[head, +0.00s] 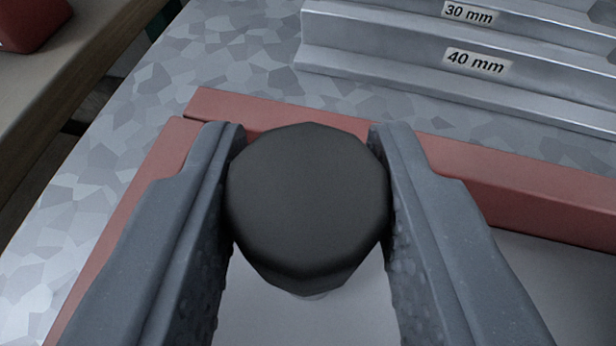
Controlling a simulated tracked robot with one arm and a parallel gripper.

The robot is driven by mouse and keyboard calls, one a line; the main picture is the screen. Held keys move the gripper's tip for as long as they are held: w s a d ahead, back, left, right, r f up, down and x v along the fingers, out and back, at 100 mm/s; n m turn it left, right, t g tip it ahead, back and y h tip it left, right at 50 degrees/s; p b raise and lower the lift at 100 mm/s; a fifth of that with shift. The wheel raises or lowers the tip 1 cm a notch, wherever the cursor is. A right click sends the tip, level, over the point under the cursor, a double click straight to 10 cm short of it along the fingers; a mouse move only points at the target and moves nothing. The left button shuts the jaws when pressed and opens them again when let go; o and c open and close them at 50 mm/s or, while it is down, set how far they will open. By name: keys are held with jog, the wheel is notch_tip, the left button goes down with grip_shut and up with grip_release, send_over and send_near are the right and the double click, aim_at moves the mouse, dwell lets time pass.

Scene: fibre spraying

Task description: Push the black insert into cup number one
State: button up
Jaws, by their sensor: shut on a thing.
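The black insert (305,205) is a dark, many-sided round piece in the middle of the head view. My gripper (308,190) is shut on it, with one grey finger pressed to its left side and one to its right. The insert hides what lies directly under it. A small pale edge shows just below its lower rim, too little to tell what it is. I see no cup that I can make out as number one.
A red-framed tray (540,195) with a pale floor lies below my gripper. Behind it stand metal steps (400,65) labelled 30 mm and 40 mm. The mottled metal table (100,190) is bare at left. A red object (32,22) sits on a wooden surface at top left.

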aim_at(307, 248)
jog(key=shift+f+b, duration=0.6)
jog(key=shift+f, duration=0.9)
jog(key=o, duration=1.1)
jog(key=shift+c, duration=0.2)
jog(key=shift+r, duration=0.4)
notch_tip(307, 248, up, 3)
jog(key=shift+p, duration=0.65)
jog(key=s+r, duration=0.1)
jog(key=s, duration=1.5)
jog(key=shift+p, duration=0.3)
